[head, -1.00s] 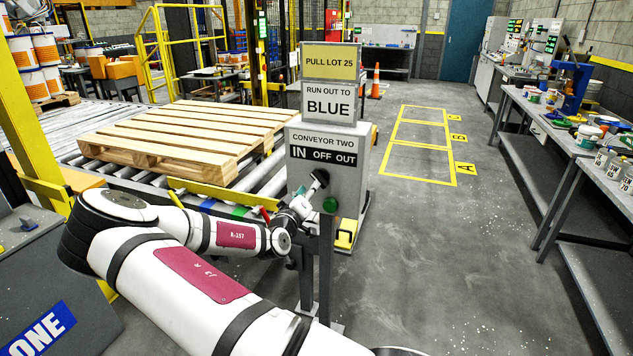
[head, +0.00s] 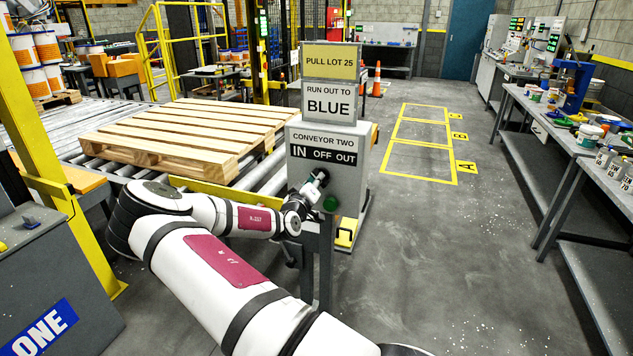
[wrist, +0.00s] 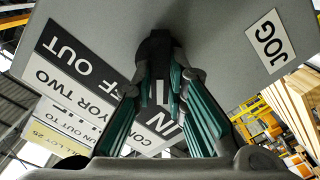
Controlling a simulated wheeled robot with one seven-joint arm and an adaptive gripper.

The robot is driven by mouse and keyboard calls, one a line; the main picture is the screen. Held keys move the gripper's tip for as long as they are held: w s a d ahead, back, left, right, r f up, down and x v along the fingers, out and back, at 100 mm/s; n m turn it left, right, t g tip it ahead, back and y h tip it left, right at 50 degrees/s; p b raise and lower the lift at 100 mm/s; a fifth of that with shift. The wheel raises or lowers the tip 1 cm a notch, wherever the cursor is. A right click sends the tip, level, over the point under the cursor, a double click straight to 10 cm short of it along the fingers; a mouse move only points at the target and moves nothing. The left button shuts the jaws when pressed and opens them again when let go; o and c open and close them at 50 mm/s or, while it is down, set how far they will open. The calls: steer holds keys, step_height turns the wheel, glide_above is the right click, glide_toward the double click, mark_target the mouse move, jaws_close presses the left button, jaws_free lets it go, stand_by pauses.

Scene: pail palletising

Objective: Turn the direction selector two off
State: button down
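The conveyor two panel (head: 326,154) is a grey box marked IN, OFF and OUT, with the direction selector's black knob (head: 323,175) below the labels. In the wrist view the panel is upside down and the black selector (wrist: 155,48) sits between the tips of my teal fingers. My gripper (head: 318,182) is at the selector in the head view. In the wrist view my gripper (wrist: 160,72) looks shut on it, with a fingertip against each side. The fingers hide part of the labels, and which label the knob points to cannot be made out.
A green button (head: 330,203) sits just below and right of the selector. A JOG label (wrist: 269,40) shows on the panel. A wooden pallet (head: 180,140) lies on the roller conveyor to the left. Floor to the right is clear up to the workbench (head: 550,135).

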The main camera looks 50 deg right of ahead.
steer(key=shift+m, duration=0.5)
steer(key=m, duration=0.7)
steer(key=shift+s+m, duration=0.1)
steer(key=shift+m, duration=0.5)
steer(key=c, duration=1.6)
jaws_free()
steer(key=v, duration=1.2)
